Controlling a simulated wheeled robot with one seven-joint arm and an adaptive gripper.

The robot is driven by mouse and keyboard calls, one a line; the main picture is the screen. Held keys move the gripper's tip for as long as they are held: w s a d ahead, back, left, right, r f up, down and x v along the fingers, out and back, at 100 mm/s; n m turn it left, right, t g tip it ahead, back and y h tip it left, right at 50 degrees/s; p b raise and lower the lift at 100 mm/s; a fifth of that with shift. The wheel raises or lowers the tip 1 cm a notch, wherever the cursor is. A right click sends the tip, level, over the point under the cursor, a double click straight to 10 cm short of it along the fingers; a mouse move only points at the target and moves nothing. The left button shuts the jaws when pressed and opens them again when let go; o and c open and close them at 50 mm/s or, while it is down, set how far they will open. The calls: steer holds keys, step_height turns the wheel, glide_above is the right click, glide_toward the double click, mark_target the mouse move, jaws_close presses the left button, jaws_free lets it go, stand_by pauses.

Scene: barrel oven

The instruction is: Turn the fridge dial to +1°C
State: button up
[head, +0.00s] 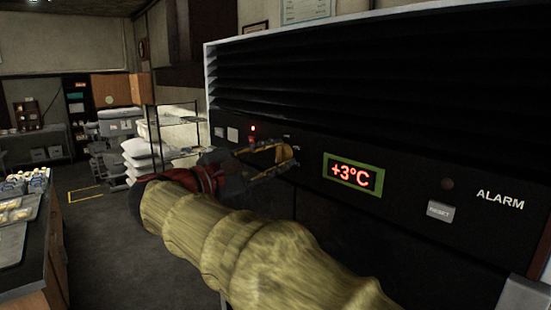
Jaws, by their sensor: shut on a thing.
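The black fridge panel (310,200) fills the right half of the head view. Its green-framed display (354,176) reads +3°C in red. My gripper (290,157) is at the panel, left of the display, with its fingers shut on the fridge dial. The dial is mostly hidden by the fingers, and its pointer and markings cannot be made out. My arm in a yellowish sleeve covers the lower middle of the view.
A small red light (253,128) and pale switches (232,134) are left of my gripper. A reset button (440,211) and the ALARM label are at right. A counter with trays (45,215) stands at far left. Open floor (110,240) lies between.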

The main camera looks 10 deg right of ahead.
steer(key=shift+f, duration=0.15)
steer(key=o, duration=1.2)
steer(key=shift+c, duration=0.2)
steer(key=v, duration=1.2)
